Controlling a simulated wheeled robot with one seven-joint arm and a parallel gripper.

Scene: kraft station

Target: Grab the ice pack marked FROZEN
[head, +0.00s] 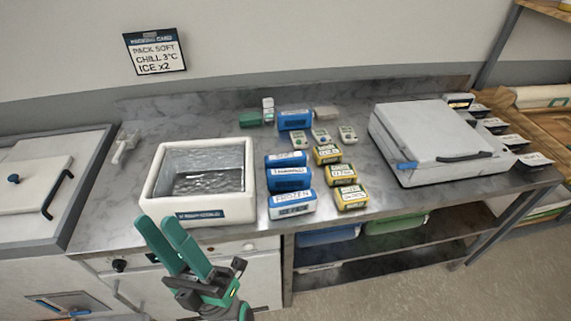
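The ice pack marked FROZEN (292,204) is a blue block with a pale label on its front. It sits on the steel counter near the front edge, the nearest of a column of blue packs. My gripper (157,221) has green fingers. It is at the lower left, in front of the white insulated box, to the left of the FROZEN pack and apart from it. Its fingertips look spread, with nothing visible between them.
Behind the FROZEN pack lie two other blue packs, a middle one (289,184) and a farther one (285,159). Several yellow-labelled packs (350,197) stand close on its right. The open white box (152,203) is on its left. A grey lidded case (420,140) stands farther right.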

